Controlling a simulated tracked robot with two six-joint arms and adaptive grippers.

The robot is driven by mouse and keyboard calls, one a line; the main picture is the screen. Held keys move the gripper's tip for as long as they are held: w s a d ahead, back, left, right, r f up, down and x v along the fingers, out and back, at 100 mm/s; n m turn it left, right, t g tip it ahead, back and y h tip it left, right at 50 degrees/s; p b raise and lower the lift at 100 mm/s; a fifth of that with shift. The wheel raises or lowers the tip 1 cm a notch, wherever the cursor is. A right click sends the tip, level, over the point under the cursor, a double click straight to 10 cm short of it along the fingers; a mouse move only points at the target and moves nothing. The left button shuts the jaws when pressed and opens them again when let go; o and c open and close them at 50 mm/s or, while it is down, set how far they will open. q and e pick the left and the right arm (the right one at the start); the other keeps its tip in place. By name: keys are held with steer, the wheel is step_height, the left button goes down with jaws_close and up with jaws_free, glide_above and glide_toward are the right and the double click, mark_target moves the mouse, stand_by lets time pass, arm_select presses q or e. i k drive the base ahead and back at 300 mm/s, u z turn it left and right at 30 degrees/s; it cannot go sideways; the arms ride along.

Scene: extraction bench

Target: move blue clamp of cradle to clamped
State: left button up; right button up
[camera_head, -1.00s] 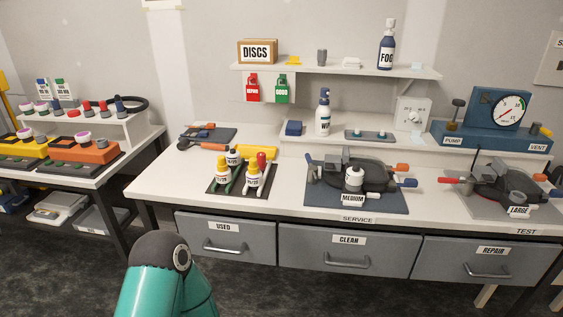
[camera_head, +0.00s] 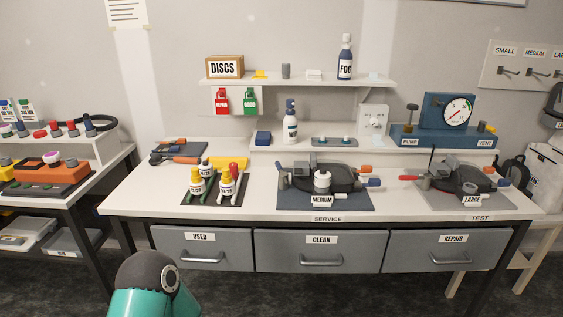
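Two dark cradle-like fixtures stand on the bench. The one labelled MEDIUM (camera_head: 338,176) is right of centre on a blue-grey mat. It has an orange handle (camera_head: 365,169) and a blue clamp handle (camera_head: 372,183) on its right side. The one labelled LARGE (camera_head: 470,181) is further right, with a red handle (camera_head: 409,178) on its left and orange and blue handles (camera_head: 503,182) on its right. The clamp positions are too small to tell. Neither gripper is in view; only a teal link of my arm shows at the bottom left.
Dropper bottles (camera_head: 227,183) stand on a black mat (camera_head: 215,201) left of the MEDIUM fixture. A raised shelf (camera_head: 268,142) with a white bottle (camera_head: 290,126) and a pump gauge unit (camera_head: 446,120) runs behind. Drawers (camera_head: 320,250) are below the front edge.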

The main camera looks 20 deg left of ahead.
mark_target(283, 177)
steer(key=z, duration=0.05)
steer(key=i, duration=0.85)
steer(key=u, duration=0.2)
steer(key=k, duration=0.95)
steer(key=z, duration=0.15)
steer(key=i, duration=0.95)
steer(key=u, duration=0.05)
